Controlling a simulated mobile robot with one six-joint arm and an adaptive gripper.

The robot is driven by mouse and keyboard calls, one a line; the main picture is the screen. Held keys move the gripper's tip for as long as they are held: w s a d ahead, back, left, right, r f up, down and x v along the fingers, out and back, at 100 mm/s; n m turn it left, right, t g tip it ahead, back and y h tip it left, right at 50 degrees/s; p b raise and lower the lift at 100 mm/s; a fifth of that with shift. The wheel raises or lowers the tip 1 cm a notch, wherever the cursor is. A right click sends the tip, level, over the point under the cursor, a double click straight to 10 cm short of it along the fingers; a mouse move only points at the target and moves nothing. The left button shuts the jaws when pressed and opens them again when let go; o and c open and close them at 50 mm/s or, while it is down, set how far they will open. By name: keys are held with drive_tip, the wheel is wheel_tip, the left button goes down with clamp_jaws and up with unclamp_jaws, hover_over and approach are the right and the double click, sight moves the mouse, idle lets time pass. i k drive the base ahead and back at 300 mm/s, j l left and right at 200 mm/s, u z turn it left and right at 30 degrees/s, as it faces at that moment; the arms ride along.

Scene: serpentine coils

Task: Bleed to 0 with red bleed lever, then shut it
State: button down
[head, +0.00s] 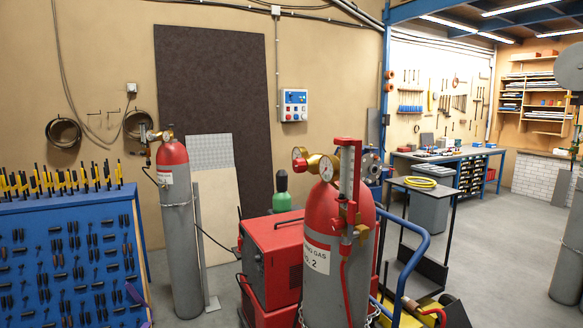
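A grey gas cylinder with a red shoulder (318,212) stands in the middle foreground, with a white label partly reading "GAS" and "2". On its top is a brass regulator with two round gauges, one at its left end (299,153) and one facing me (328,168). Their needles are too small to read. An upright red fitting (347,178) with a pale scale or tube stands in front of the cylinder's right side, with brass parts and a red hose (343,280) below. I cannot tell which red part is the bleed lever or how it is set. My gripper is not in view.
A red cabinet (273,262) and a blue tubular rail (415,262) flank the cylinder. A second red-topped cylinder (179,230) stands behind left, near a blue tool rack (75,262). A black trolley (420,235) is at right. Grey floor is open further right.

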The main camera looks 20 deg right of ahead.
sight(352, 205)
drive_tip(key=i+j+z, duration=0.2)
drive_tip(key=z, duration=0.25)
drive_tip(key=i+j+z, duration=0.1)
drive_tip(key=j+z, duration=0.3)
drive_tip(key=j, duration=0.1)
